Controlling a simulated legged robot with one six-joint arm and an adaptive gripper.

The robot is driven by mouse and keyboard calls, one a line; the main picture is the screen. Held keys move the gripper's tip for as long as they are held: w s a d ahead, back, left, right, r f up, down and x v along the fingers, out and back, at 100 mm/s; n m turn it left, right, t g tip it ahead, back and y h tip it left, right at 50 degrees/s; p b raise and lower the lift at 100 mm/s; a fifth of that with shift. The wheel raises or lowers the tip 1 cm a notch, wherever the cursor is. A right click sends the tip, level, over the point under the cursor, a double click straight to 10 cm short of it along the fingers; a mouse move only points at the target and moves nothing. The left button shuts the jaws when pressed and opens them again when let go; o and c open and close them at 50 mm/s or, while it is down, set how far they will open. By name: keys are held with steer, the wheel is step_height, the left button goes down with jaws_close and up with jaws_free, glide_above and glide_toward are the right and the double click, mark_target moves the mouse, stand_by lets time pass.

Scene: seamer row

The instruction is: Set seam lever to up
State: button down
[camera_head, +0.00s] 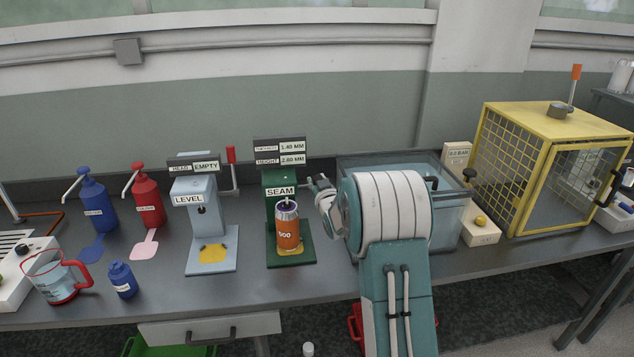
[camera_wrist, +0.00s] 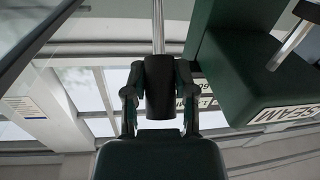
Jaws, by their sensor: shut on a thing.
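The green seamer (camera_head: 281,190), labelled SEAM, stands mid-bench with an orange can (camera_head: 288,230) upright on its base. In the wrist view its green body (camera_wrist: 262,75) fills the upper right. My gripper (camera_wrist: 159,95) is shut on the dark grip of the seam lever (camera_wrist: 159,80), with one finger on each side. The lever's bare metal rod runs from the grip to the top edge of the wrist view. In the head view my arm stands right of the seamer, and I cannot make out the lever or my fingertips there.
Left of the seamer is the pale blue LEVEL station (camera_head: 196,215) with a red-handled lever (camera_head: 231,156). A clear water tank (camera_head: 452,215) stands right, partly behind my arm. Farther right are a yellow mesh cage (camera_head: 548,165) and a beige control box (camera_head: 484,230). Pump bottles (camera_head: 147,200) stand left.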

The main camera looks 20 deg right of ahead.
steer(key=shift+w+r+g, duration=0.5)
steer(key=shift+r+g, duration=0.05)
steer(key=shift+g, duration=0.15)
steer(key=shift+w+d+r+g+y, duration=0.35)
steer(key=shift+w+g, duration=0.25)
steer(key=shift+g, duration=0.2)
steer(key=shift+a, duration=0.1)
steer(key=shift+c, duration=2)
jaws_free()
steer(key=shift+r, duration=0.1)
steer(key=v, duration=1.1)
steer(key=shift+s, duration=0.4)
steer(key=shift+a+r, duration=0.1)
steer(key=shift+a, duration=0.05)
